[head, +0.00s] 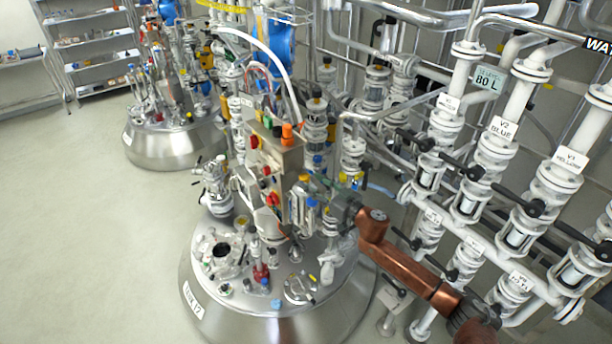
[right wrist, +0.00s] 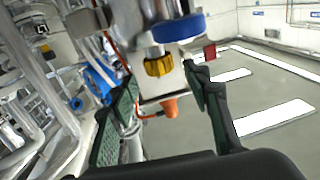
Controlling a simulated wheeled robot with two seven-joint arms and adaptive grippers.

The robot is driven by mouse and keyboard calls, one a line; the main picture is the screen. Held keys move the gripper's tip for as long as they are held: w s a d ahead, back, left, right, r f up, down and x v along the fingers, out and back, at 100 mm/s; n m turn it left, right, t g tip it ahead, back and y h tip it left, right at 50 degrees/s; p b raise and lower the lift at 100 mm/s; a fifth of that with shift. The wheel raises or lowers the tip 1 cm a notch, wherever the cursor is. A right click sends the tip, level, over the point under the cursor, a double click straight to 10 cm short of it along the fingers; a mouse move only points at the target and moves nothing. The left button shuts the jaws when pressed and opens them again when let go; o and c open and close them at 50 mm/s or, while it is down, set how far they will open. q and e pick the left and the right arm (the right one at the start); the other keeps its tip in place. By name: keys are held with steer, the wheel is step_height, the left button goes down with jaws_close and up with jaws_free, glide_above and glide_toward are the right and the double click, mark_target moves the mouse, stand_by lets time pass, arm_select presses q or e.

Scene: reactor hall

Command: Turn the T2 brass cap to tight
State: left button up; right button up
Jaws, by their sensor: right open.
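The brass cap (right wrist: 158,66), a ribbed yellow knob, shows in the right wrist view between the two fingers of my right gripper (right wrist: 162,78). The fingers are open, one on each side of it, and I cannot tell whether either touches it. A blue ring (right wrist: 178,27) sits just above the cap. In the head view my right gripper (head: 322,198) reaches in from the right among the fittings on top of the front tank (head: 235,322). I cannot pick out the cap for sure there. My left gripper is not in view.
A control box (head: 275,165) with coloured buttons stands close to the left of my right gripper. White valve pipes (head: 490,150) crowd the right side. A second tank (head: 170,150) stands behind. The floor (head: 90,240) at left is clear.

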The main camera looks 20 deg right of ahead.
mark_target(308, 179)
steer(key=x, duration=0.3)
steer(key=shift+w+a+f, duration=0.1)
steer(key=shift+w+a, duration=0.25)
steer(key=shift+w, duration=0.25)
steer(key=shift+c, duration=0.4)
steer(key=c, duration=1.1)
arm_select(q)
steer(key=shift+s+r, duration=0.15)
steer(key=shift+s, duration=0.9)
